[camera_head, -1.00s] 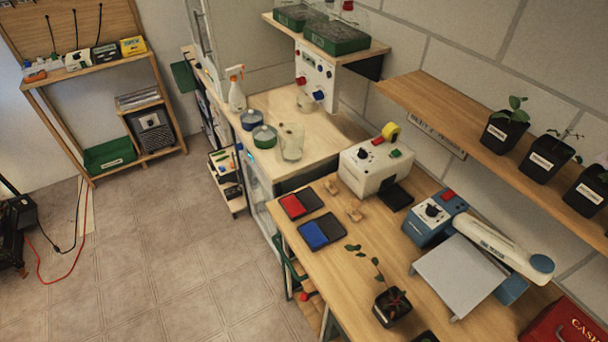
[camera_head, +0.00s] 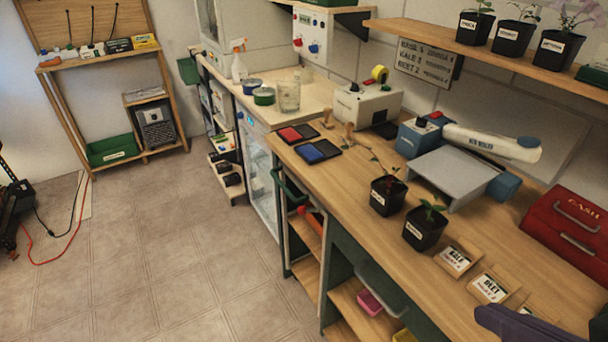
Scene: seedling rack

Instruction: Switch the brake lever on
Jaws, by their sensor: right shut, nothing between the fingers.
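I cannot make out a brake lever for certain in the head view. An orange-red bar (camera_head: 308,217) shows at the left end of the workbench, below its top, and I cannot tell what it belongs to. My right gripper (camera_head: 492,318) shows as a dark shape at the bottom right edge, partly cut off. It is shut and empty, near the front of the workbench by the seed labels. My left gripper is not in view.
The workbench (camera_head: 390,235) carries two potted seedlings (camera_head: 424,229), a blue sealer (camera_head: 418,137), a white machine (camera_head: 366,104), ink pads (camera_head: 318,151), label cards (camera_head: 490,287) and a red cash box (camera_head: 566,228). Open tiled floor (camera_head: 170,250) lies to the left.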

